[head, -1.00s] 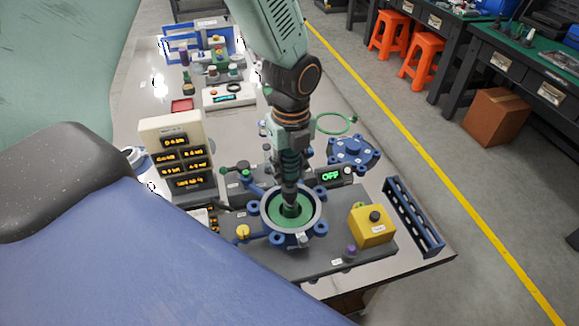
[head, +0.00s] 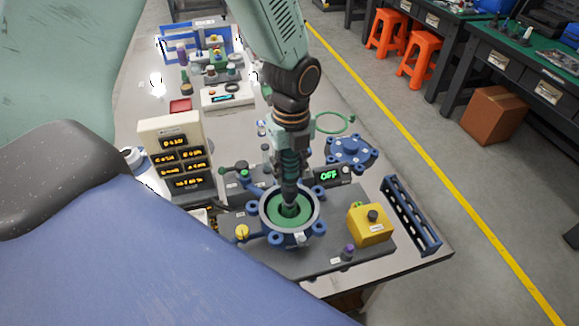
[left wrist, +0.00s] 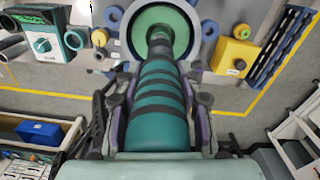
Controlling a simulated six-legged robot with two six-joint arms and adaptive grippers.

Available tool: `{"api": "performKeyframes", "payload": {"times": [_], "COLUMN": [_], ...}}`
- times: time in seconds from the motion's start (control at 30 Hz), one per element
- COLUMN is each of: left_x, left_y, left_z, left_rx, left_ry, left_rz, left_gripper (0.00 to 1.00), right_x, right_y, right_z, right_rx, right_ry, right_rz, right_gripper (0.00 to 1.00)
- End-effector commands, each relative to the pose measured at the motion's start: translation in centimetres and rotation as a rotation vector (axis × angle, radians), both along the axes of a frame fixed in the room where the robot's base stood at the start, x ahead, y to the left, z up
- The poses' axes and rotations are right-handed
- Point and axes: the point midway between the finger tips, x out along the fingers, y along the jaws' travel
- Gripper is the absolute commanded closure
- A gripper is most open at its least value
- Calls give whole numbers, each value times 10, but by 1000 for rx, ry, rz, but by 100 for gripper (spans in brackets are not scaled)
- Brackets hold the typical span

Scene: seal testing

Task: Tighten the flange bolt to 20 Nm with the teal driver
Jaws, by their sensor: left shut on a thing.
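My left gripper (head: 290,155) points straight down over the blue ring-shaped flange fixture (head: 268,231), which has a green inside. It is shut on the teal driver (left wrist: 155,115), a teal cylinder with dark bands between the fingers in the left wrist view. The driver's lower end reaches down into the middle of the ring, over the green centre (head: 278,212). The bolt under the tip is hidden, and I cannot tell whether the driver touches it. My right gripper is not in view.
A blue lobed cover (head: 352,152) lies behind right. A blue slotted rack (head: 412,215) lines the bench's right edge.

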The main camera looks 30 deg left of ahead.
Motion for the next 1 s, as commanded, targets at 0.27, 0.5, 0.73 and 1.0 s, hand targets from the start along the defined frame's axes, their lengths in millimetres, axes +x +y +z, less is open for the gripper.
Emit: {"api": "performKeyframes", "payload": {"times": [0.27,0.5,0.73,1.0], "left_x": [1,1,1,1], "left_y": [0,0,0,0], "left_z": [-1,-4,-6,-9], "left_rx": [0,0,0,0], "left_ry": [-2,-2,-2,-2], "left_rz": [0,0,0,0], "left_gripper": [100,100,100,100], "right_x": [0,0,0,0], "right_y": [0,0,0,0], "right_z": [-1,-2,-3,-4], "right_rx": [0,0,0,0], "right_ry": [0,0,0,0], "right_rz": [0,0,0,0], "right_gripper": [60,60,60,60]}}
